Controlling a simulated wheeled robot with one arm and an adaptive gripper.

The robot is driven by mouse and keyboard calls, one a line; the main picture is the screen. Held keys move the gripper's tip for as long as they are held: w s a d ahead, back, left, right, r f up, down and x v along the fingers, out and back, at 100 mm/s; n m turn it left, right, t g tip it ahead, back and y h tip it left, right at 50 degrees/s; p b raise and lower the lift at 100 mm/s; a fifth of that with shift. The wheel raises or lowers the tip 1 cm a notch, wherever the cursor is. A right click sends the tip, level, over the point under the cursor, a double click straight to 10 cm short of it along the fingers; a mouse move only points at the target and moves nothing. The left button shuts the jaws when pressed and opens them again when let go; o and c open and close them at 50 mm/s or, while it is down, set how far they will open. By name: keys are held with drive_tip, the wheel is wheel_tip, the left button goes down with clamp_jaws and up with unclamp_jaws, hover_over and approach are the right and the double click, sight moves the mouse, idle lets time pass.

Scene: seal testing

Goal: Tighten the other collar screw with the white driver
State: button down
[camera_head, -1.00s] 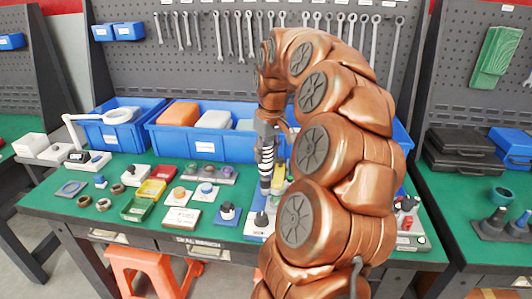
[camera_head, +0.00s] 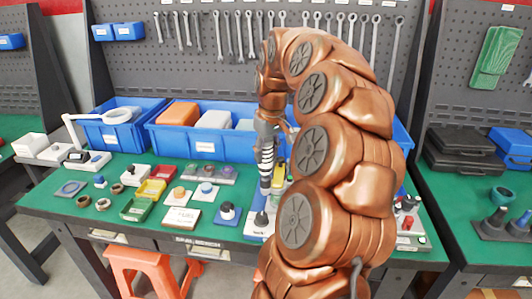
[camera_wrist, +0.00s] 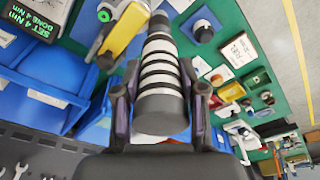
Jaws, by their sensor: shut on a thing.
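My gripper (camera_wrist: 161,108) is shut on the white driver (camera_wrist: 160,72), a thick cylinder with white and dark bands. The driver also shows in the head view (camera_head: 265,163), hanging upright over the right part of the green bench. Its lower end is near a white base (camera_head: 253,229) with a dark knob (camera_head: 261,218); I cannot tell whether they touch. A yellow tool (camera_wrist: 123,32) stands beside the driver in the wrist view. The collar and its screws cannot be made out; my arm covers part of that area.
A small display (camera_wrist: 22,25) reads "SET 4 Nm" and "DONE 4 Nm". Blue bins (camera_head: 200,142) line the back of the bench. Yellow (camera_head: 151,189) and green (camera_head: 138,209) trays and small fittings lie to the left. Wrenches hang on the pegboard behind.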

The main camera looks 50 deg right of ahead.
drive_tip(key=shift+r, duration=0.1)
drive_tip(key=shift+r+p, duration=0.9)
drive_tip(key=shift+r, duration=1.5)
